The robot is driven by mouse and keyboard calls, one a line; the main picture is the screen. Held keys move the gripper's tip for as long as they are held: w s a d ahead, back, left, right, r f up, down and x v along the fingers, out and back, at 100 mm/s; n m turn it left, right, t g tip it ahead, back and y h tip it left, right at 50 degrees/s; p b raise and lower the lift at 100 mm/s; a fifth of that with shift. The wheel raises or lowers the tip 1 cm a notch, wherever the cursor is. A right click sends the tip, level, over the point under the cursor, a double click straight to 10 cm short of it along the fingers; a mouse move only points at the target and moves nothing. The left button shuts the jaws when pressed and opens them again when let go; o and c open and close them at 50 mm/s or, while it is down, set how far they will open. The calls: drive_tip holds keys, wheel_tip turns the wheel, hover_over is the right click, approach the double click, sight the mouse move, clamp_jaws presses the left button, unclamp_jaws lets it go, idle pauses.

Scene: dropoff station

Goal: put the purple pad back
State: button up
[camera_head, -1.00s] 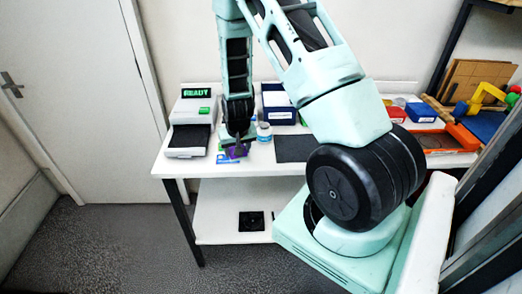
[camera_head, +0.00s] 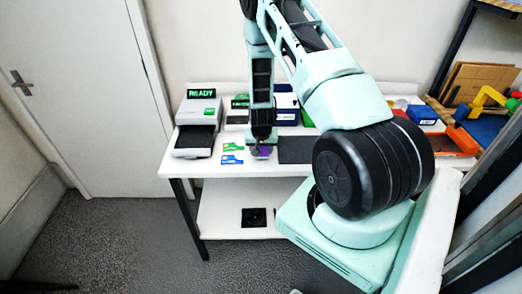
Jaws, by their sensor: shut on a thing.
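The purple pad (camera_head: 265,152) shows as a small purple patch low at the tip of my gripper (camera_head: 262,146), near the front edge of the white table (camera_head: 225,168). My gripper points down and is shut on the pad. The fingers and most of the pad are too small and covered to see clearly. I cannot tell whether the pad touches the table top.
A machine with a green READY display (camera_head: 201,93) stands at the left. Green and blue cards (camera_head: 232,153) lie left of my gripper, and a dark mat (camera_head: 295,149) lies to its right. Blue boxes (camera_head: 288,117) stand behind. An orange tray (camera_head: 456,142) is at far right.

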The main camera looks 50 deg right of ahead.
drive_tip(key=shift+f, duration=0.8)
drive_tip(key=shift+f, duration=0.1)
drive_tip(key=o, duration=1.1)
